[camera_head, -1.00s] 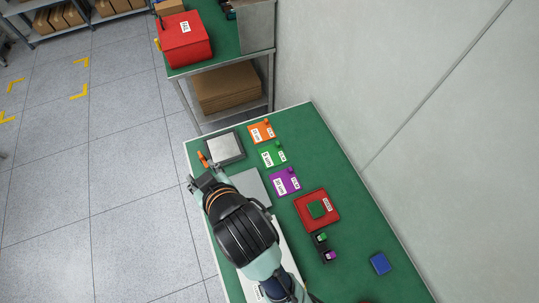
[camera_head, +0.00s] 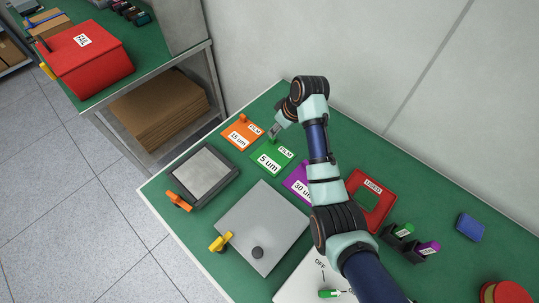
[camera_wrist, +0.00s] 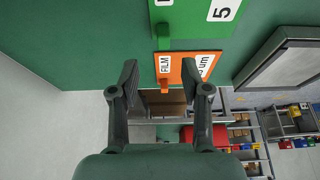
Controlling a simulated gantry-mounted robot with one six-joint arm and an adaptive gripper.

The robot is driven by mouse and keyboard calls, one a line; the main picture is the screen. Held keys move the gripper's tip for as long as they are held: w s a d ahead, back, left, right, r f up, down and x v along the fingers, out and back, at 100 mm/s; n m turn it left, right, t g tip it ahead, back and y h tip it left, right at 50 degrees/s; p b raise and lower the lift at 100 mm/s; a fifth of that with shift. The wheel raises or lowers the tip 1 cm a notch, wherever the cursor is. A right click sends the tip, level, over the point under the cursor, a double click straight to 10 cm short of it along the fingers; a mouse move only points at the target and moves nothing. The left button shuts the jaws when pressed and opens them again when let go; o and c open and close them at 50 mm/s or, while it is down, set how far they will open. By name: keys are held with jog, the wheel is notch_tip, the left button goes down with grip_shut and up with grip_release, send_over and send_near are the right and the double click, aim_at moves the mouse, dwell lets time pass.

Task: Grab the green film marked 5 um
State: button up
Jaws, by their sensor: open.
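The green film marked 5 um (camera_head: 268,166) lies flat on the green bench, between the orange film marked 15 um (camera_head: 237,139) and the purple film marked 30 um (camera_head: 297,187). My gripper (camera_head: 273,134) is open and empty above the bench, near the wall-side end of the green and orange films. The gripper touches neither film.
A grey-topped dark unit with an orange handle (camera_head: 178,201) and a grey plate with a yellow handle (camera_head: 262,216) lie near the front edge. A red labelled frame (camera_head: 372,185) sits right of the arm. The wall rises behind the bench.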

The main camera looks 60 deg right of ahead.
aim_at(273, 154)
jog(key=b+x, duration=0.1)
jog(key=x, duration=0.1)
jog(key=b+x, duration=0.1)
jog(key=x, duration=0.1)
jog(key=b+x, duration=0.1)
jog(key=x, duration=0.2)
jog(key=shift+a, duration=0.3)
jog(key=shift+s, duration=0.1)
grip_shut()
